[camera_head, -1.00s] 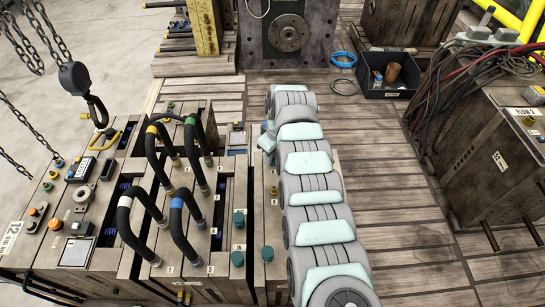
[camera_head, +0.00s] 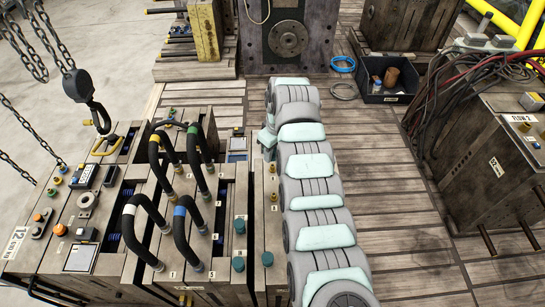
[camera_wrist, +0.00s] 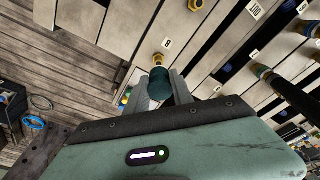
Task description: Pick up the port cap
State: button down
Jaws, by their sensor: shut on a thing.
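The port cap (camera_wrist: 158,82), a dark teal round cap, sits between the two grey fingers of my gripper (camera_wrist: 161,88) in the wrist view. My gripper is shut on it. A brass port fitting (camera_wrist: 157,58) shows just beyond the cap, by a small number label on the wooden-looking block. I cannot tell whether the cap still touches this fitting. In the head view my own arm hides the gripper and the held cap. Other teal caps stand on the blocks there, such as the front one (camera_head: 238,263) and one beside the arm (camera_head: 267,258).
Black hose loops (camera_head: 185,225) rise from the blocks left of my arm. A chain hook (camera_head: 97,110) hangs at the far left. A black bin (camera_head: 390,90) sits behind right, and a cabinet with cables (camera_head: 495,165) stands right. The plank floor (camera_head: 385,200) between is clear.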

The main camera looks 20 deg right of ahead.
notch_tip(320, 180, up, 14)
jog(key=p, duration=0.4)
jog(key=shift+r, duration=0.2)
